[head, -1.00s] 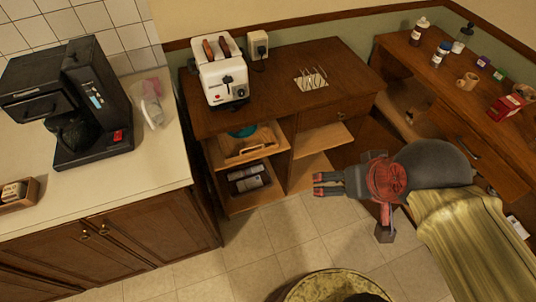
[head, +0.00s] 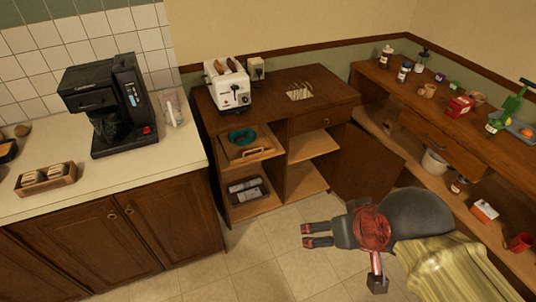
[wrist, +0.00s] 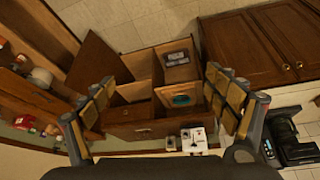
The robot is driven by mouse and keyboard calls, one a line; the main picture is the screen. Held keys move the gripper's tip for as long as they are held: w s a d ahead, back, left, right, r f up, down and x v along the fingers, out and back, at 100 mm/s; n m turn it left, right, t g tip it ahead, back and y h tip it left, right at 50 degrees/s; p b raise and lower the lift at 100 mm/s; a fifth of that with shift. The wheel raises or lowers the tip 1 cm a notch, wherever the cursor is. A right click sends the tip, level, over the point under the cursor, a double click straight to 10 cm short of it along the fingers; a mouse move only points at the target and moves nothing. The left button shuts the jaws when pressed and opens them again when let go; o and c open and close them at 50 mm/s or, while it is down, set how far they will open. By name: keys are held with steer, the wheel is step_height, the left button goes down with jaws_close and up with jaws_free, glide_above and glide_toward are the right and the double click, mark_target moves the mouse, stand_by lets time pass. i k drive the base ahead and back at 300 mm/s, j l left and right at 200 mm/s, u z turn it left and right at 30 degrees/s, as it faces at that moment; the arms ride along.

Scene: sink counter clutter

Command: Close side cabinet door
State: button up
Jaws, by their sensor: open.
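The side cabinet (head: 204,112) is dark wood with open shelves below. Its door (head: 368,165) stands swung open at the cabinet's right side, partly hidden behind my arm. In the wrist view, the door (wrist: 95,66) shows at upper left, angled away from the open cabinet (wrist: 140,113). My gripper (head: 307,236) is open and empty, over the floor in front of the cabinet and to the left of the door, apart from both. In the wrist view, the spread fingers of my gripper (wrist: 160,98) frame the cabinet.
A toaster (head: 227,88) stands on the cabinet. The shelves hold a tray (head: 246,153) and a box with packages (head: 246,190). A counter with a coffee maker (head: 105,105) is left; a cluttered desk (head: 440,142) is right. Tiled floor (head: 255,250) is clear in front.

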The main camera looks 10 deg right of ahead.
mark_target(365, 166)
steer(key=i+l+z, duration=0.1)
steer(key=i+l, duration=0.8)
steer(key=i+l+z, duration=0.15)
steer(key=i+l, duration=0.7)
steer(key=i, duration=0.15)
